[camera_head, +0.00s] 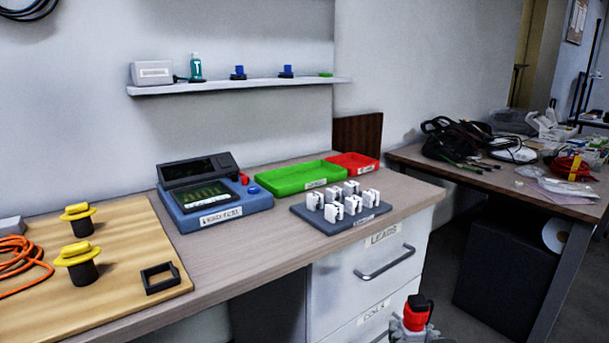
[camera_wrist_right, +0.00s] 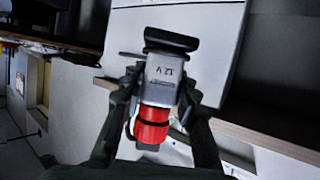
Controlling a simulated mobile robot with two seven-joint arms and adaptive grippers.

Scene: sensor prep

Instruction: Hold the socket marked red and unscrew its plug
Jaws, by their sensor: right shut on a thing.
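A connector with a red collar (camera_head: 416,315) and a black end shows at the lower right of the head view, low in front of the drawers. My right gripper (camera_head: 407,333) is around it from below, mostly cut off by the frame edge. In the right wrist view, the right gripper (camera_wrist_right: 160,82) is shut on the connector's grey body (camera_wrist_right: 162,84), marked 12 V. A black cap (camera_wrist_right: 171,40) is at its far end, and the red collar (camera_wrist_right: 152,124) is at its near end. Which part is socket or plug I cannot tell for sure. My left gripper is not in view.
A wooden board (camera_head: 120,255) holds two yellow-topped black posts and a black square frame (camera_head: 160,277). A blue tester (camera_head: 215,210), green tray (camera_head: 300,175), red tray (camera_head: 352,163) and grey rack (camera_head: 305,211) with several white parts stand on the bench.

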